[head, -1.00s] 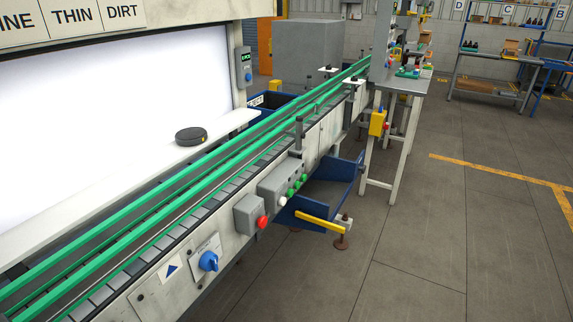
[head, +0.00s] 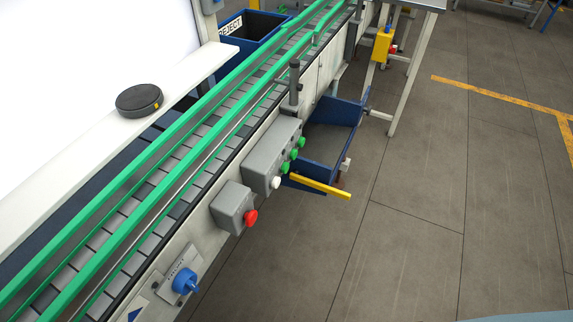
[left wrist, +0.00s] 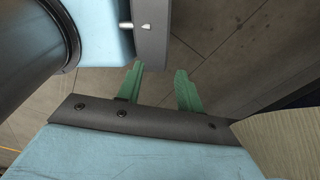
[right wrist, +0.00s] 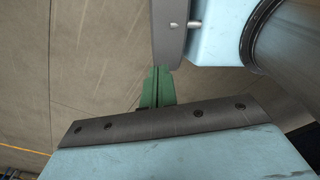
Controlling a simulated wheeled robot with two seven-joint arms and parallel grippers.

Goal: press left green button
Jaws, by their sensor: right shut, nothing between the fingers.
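Several small buttons sit on a grey control box (head: 270,150) on the side of the conveyor in the head view. A white button (head: 275,183) is at its near end, and green buttons run in a row beyond it. The leftmost green button (head: 285,168) is beside the white one. My left gripper (left wrist: 158,84) shows only in the left wrist view, its green fingers apart with nothing between them. My right gripper (right wrist: 158,75) shows only in the right wrist view, its fingers together and empty. Neither gripper shows in the head view near the buttons.
A red button (head: 251,217) on a grey box and a blue rotary switch (head: 185,281) are nearer along the conveyor. A blue bin (head: 330,140) with a yellow bar (head: 318,186) juts out below the green buttons. Open floor (head: 400,240) lies to the right.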

